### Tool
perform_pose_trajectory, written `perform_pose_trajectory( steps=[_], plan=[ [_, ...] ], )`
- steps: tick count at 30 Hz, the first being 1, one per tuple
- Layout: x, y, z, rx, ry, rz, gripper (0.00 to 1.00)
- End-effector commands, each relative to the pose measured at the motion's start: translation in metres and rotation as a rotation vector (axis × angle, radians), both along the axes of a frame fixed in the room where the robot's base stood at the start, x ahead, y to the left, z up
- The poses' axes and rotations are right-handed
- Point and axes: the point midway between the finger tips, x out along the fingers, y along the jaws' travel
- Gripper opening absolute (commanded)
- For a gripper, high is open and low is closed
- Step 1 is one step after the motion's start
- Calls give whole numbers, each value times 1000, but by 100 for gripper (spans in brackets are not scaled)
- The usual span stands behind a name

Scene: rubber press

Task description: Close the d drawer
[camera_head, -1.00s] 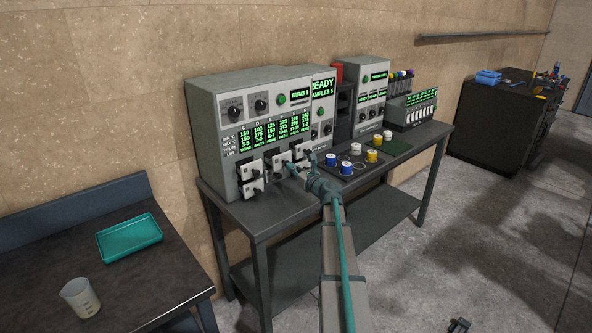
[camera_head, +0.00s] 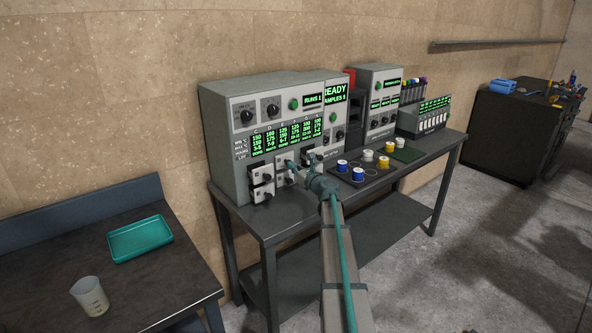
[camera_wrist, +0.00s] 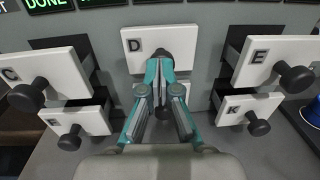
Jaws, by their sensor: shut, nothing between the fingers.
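The D drawer (camera_wrist: 142,50) has a white front with a black letter D and a dark round knob. It is at the top centre of the wrist view and looks set farther back than its neighbours C and E. Any remaining gap behind it cannot be made out. My gripper (camera_wrist: 162,68) is shut and empty, its teal fingertips together in front of the D drawer's knob and partly covering it. I cannot tell whether they touch. In the head view my gripper (camera_head: 291,165) is at the drawer bank of the grey press cabinet (camera_head: 228,150), and the D drawer is mostly hidden.
The C drawer (camera_wrist: 62,68) and E drawer (camera_wrist: 268,62) stick out on either side. Lower drawers (camera_wrist: 75,125) (camera_wrist: 240,104) also stick out beside my fingers. Spools (camera_head: 358,174) stand on a dark mat to the right. A teal tray (camera_head: 140,238) and beaker (camera_head: 90,297) are at left.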

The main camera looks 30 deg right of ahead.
Motion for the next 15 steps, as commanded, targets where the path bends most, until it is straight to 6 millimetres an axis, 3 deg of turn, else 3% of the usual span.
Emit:
perform_pose_trajectory(
  steps=[8,15],
  plan=[
    [-1,-1,4,4,-6,-1,0],
    [-38,5,2,1,-3,4,0]
  ],
)
